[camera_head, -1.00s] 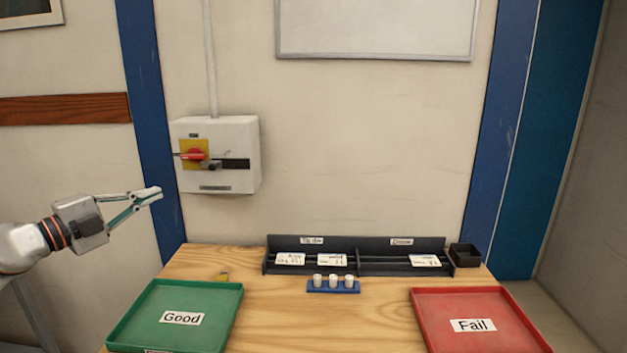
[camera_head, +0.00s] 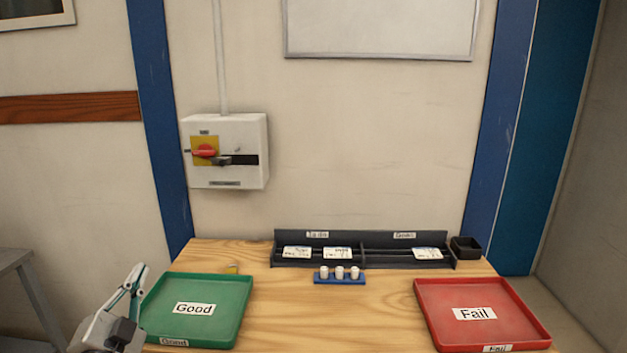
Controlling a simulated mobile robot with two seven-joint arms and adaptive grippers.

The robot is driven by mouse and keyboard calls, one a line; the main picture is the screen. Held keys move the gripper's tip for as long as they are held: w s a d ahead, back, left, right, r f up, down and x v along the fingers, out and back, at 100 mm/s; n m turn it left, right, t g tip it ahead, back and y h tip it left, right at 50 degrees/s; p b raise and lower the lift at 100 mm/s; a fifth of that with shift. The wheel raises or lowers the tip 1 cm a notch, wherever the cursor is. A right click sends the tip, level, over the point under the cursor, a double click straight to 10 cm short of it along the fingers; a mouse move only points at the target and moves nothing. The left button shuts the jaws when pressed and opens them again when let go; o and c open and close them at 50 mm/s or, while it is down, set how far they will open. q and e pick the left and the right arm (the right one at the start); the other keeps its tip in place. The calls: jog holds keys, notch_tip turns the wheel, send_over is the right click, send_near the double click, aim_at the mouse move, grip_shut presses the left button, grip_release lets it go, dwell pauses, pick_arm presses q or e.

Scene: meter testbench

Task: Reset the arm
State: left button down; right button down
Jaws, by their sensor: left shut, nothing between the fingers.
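My left gripper (camera_head: 138,270) is at the lower left in the head view, beside the left edge of the green Good tray (camera_head: 215,320). Its fingers point up and are shut with nothing held. Only the gripper and a bit of its mount show; the rest of the left arm is out of the frame. My right gripper is not in view.
A wooden table (camera_head: 320,318) holds the green tray, a red Fail tray (camera_head: 475,334), a blue rack (camera_head: 341,281) with white pieces, a dark card holder (camera_head: 365,262) and a small black bin (camera_head: 466,247). A switch box (camera_head: 225,171) hangs on the wall. The table's middle is clear.

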pick_arm(q)
jog(key=s+f+n+g+y, duration=0.25)
jog(key=s+f+g, duration=1.15)
jog(key=s+f, duration=1.2)
jog(key=w+d+f+n+t+h, duration=0.1)
jog(key=d+f+t+h, duration=0.3)
jog(key=d+f, duration=0.9)
jog(key=d+n+h, duration=0.1)
jog(key=d+h, duration=0.1)
jog(key=h, duration=0.1)
jog(key=shift+w+d+n, duration=0.25)
jog(key=shift+w+n, duration=0.1)
jog(key=shift+w, duration=0.05)
